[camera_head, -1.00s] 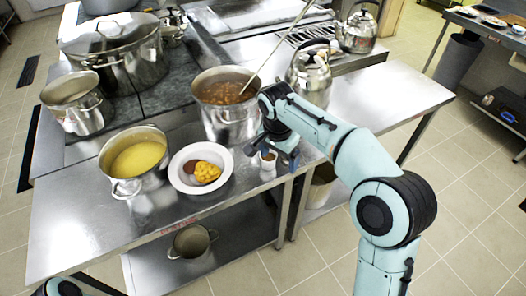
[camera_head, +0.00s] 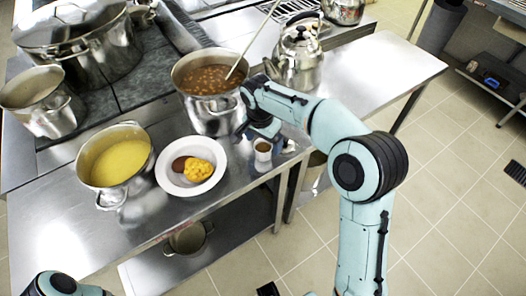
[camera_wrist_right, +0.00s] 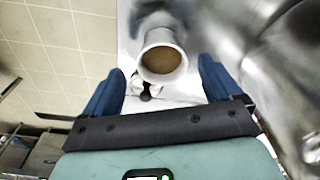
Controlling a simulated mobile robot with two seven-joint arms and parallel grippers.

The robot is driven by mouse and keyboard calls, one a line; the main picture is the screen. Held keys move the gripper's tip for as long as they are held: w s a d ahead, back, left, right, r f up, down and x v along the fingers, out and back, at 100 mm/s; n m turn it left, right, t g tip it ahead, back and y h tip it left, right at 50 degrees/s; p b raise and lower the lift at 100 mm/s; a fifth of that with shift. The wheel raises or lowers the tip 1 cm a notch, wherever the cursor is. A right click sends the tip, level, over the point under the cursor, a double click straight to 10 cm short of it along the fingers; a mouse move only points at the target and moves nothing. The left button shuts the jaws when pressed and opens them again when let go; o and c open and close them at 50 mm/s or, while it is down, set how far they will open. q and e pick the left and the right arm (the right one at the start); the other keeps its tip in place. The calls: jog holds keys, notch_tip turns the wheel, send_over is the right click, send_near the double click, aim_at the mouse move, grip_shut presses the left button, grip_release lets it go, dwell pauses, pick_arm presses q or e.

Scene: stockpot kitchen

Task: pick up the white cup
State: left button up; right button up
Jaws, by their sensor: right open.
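The white cup (camera_head: 263,153) stands upright near the front edge of the steel counter, just right of the white plate, with brown contents. In the right wrist view the cup (camera_wrist_right: 162,62) shows its round mouth, roughly centred ahead of and between the fingers. My right gripper (camera_head: 264,142) is open, with its blue fingers spread to either side of the cup. In the wrist view, clear gaps show between the cup and both fingers of the gripper (camera_wrist_right: 160,75). Only a link of my left arm shows at the bottom left; its gripper is out of view.
A white plate (camera_head: 164,181) with yellow and brown food lies left of the cup. A pot of yellow soup (camera_head: 122,193) stands further left. A pot of beans (camera_head: 210,121) with a ladle and a kettle (camera_head: 298,70) stand behind. The counter's right end is clear.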

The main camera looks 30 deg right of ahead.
aim_at(263, 148)
jog(key=f, duration=0.5)
jog(key=shift+w+d, duration=0.15)
jog(key=shift+w, duration=0.1)
jog(key=c, duration=1.2)
pick_arm(q)
jog(key=shift+f, duration=0.1)
pick_arm(e)
jog(key=shift+c, duration=0.2)
jog(key=shift+r, duration=0.15)
pick_arm(q)
jog(key=r+p, duration=0.1)
jog(key=w+r+p, duration=0.2)
jog(key=r, duration=0.1)
pick_arm(e)
notch_tip(263, 148, up, 20)
